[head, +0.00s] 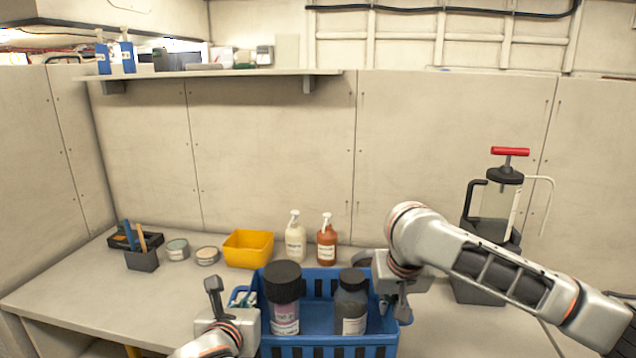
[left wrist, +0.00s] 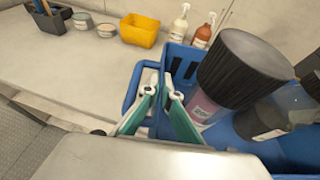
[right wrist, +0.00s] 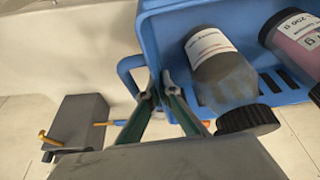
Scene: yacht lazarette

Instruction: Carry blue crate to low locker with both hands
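The blue crate (head: 330,341) is at the bottom middle of the head view and looks level. It holds a large dark-lidded jar (head: 284,298) and a smaller dark bottle (head: 351,305). My left gripper (left wrist: 161,92) is at the crate's left end, by its handle loop, its fingers close together on the crate's edge. My right gripper (right wrist: 159,92) is at the opposite end in the same way, beside that handle loop. Both look shut on the crate. Whether the crate's underside touches anything is hidden. I cannot identify the low locker in these views.
A yellow bin (head: 248,249), two pump bottles (head: 296,243) (head: 326,245), two tins and a tool holder (head: 142,260) stand on the bench (head: 75,290) behind and left of the crate. A pump with a red handle (head: 510,152) stands right, behind my right arm.

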